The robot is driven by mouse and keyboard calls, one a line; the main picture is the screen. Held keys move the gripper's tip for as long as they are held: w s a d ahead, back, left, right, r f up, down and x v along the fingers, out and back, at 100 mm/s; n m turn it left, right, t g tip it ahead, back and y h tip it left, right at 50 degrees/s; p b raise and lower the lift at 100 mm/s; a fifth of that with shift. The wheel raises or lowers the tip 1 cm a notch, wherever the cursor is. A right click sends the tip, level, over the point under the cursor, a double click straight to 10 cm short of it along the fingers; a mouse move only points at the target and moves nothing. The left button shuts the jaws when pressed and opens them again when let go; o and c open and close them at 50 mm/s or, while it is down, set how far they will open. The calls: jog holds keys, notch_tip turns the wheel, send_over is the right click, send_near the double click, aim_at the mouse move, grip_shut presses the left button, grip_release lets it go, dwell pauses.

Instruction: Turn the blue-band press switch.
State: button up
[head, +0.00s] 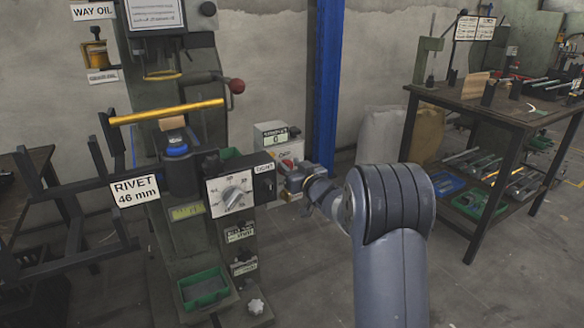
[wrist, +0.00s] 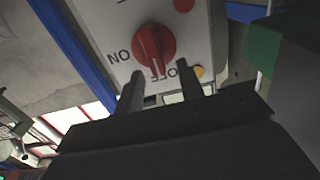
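The red rotary switch (wrist: 155,45) sits on a pale panel (wrist: 100,25) in the wrist view. Its handle points down toward the OFF label, with ON to its left. My gripper (wrist: 160,88) is open, its two dark fingers apart just below the switch, with nothing seen between them; I cannot tell whether they touch the panel. In the head view my gripper (head: 290,182) is at a small box (head: 291,152) with a red part, right of the press (head: 182,180), and partly hides it. The press has a blue ring (head: 177,150) on its head.
A dial box (head: 232,189) and a yellow bar (head: 165,112) are on the press. A green bin (head: 204,289) sits low on it. A blue post (head: 327,80) stands behind my arm. A workbench (head: 490,108) with tools is at the right, with open floor before it.

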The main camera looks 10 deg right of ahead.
jog(key=shift+c, duration=0.5)
grip_shut()
